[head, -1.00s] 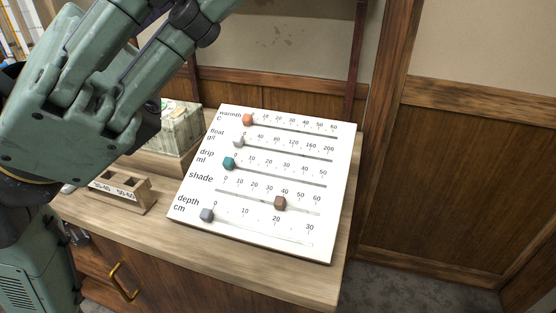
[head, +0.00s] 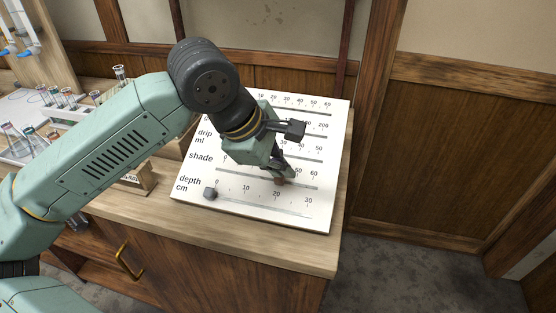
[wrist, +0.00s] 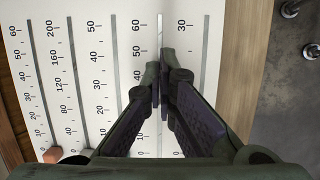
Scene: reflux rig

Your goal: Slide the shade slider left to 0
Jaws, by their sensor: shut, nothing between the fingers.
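The white slider panel (head: 245,205) lies on the wooden cabinet top. The shade slider's brown knob (head: 279,181) shows in the head view just under my fingertips, roughly at the 40 part of its scale. The shade scale's 0 is at the left end and its 60 at the right. My gripper (head: 287,173) is shut and empty, pointing down over the shade track; I cannot tell if it touches the knob. In the wrist view my fingertips (wrist: 162,78) are close together over the shade track (wrist: 160,30), hiding the knob.
The grey depth knob (head: 210,193) sits at its 0 end, just below the shade row. In the wrist view, the orange warmth knob (wrist: 53,154) sits low on its track. Racks with tubes (head: 65,100) stand at the left.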

